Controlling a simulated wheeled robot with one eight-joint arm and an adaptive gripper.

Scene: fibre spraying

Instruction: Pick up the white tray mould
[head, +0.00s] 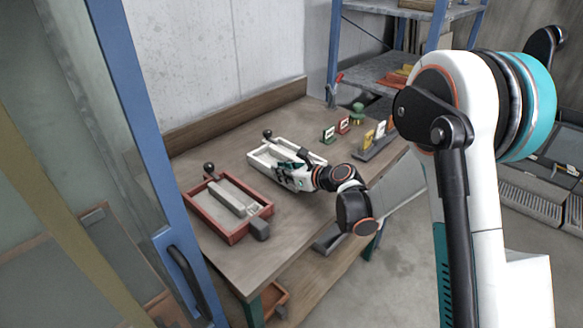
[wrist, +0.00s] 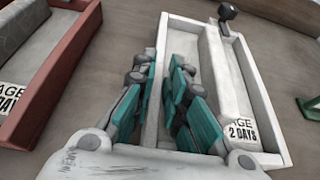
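The white tray mould (head: 262,159) lies on the wooden table, behind and to the right of a red tray. In the wrist view the white tray mould (wrist: 240,85) has two long compartments, a dark knob at its far end and a "2 DAYS" label in the right one. My gripper (head: 292,170) is down at the near part of the mould. In the wrist view my gripper (wrist: 164,62) has its teal-padded fingers apart, one on each side of the mould's left long wall. The fingers hide part of the left compartment; contact with the wall cannot be told.
The red tray mould (head: 230,231) with a grey bar inside stands at the left front; its edge (wrist: 62,65) shows in the wrist view. Small coloured tags (head: 343,125) and a green knobbed item (head: 358,112) stand at the back right. The table (head: 290,222) is bare in front.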

